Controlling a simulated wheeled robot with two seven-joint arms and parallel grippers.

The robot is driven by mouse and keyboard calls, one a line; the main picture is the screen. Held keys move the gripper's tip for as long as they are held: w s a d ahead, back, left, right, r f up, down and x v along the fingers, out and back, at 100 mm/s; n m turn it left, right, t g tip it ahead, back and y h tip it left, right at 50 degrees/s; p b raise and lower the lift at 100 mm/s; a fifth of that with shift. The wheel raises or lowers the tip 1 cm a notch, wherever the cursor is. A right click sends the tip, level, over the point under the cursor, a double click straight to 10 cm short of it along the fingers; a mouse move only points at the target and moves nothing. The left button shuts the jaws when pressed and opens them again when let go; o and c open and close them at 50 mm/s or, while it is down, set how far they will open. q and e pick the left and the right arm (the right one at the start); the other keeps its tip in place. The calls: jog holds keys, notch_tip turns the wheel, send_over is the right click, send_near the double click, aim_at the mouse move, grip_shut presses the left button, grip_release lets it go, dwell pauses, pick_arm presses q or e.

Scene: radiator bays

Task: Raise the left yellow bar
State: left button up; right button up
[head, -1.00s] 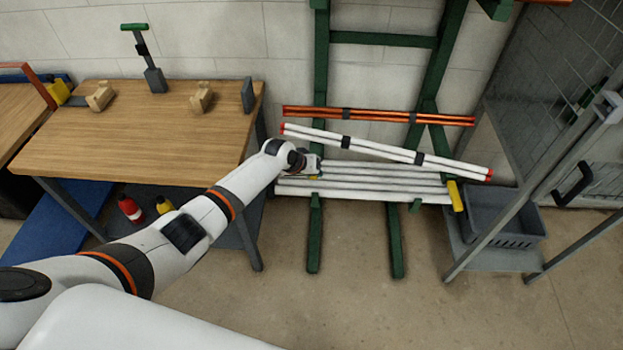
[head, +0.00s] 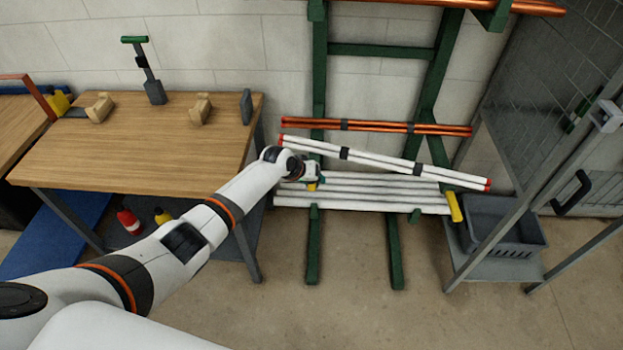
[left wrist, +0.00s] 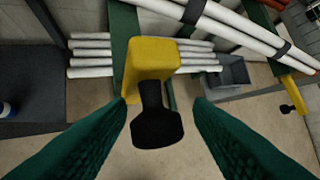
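The left yellow bar (left wrist: 152,58) stands in front of the white pipes in the left wrist view, with a black knob (left wrist: 157,122) at its near end. In the head view only a small piece of this bar (head: 312,186) shows beside my left gripper (head: 314,170). In the left wrist view the green fingers of my left gripper (left wrist: 161,112) are wide apart. The knob appears between them, with a visible gap on each side. The right yellow bar (head: 454,207) is at the right end of the white pipes. My right gripper is not in view.
White pipes (head: 380,199) lie low on a green rack (head: 313,245). Two strapped, red-capped white pipes (head: 455,178) slope above them, with copper pipes (head: 375,126) behind. A wooden bench (head: 140,150) is on the left. A grey crate (head: 505,225) sits at the right.

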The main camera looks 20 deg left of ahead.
pick_arm(q)
jog(key=shift+f, duration=0.1)
jog(key=shift+s+a, duration=0.15)
jog(key=shift+s, duration=0.05)
jog(key=v, duration=1.1)
jog(key=shift+r, duration=0.45)
jog(key=shift+s+f, duration=0.1)
jog(key=s+a+f+g+y+b, duration=0.1)
jog(key=s+f, duration=0.4)
jog(key=f, duration=0.5)
jog(key=s+a+f+y, duration=0.1)
jog(key=s+f, duration=0.5)
jog(key=f, duration=0.4)
jog(key=s+a+f+g+b, duration=0.15)
jog(key=s+f, duration=0.35)
jog(key=f, duration=0.6)
jog(key=s+d+f+m+g, duration=0.1)
jog(key=s+f, duration=0.4)
jog(key=s, duration=0.7)
jog(key=s+d+f+m, duration=0.1)
jog(key=s+f, duration=0.4)
jog(key=s, duration=0.7)
jog(key=s+d+f+m+g+y, duration=0.1)
jog(key=s+f, duration=0.5)
jog(key=s, duration=0.6)
jog(key=shift+s+d+m+g+b, duration=0.2)
jog(key=shift+d+m+g+b, duration=0.15)
jog(key=shift+m, duration=0.25)
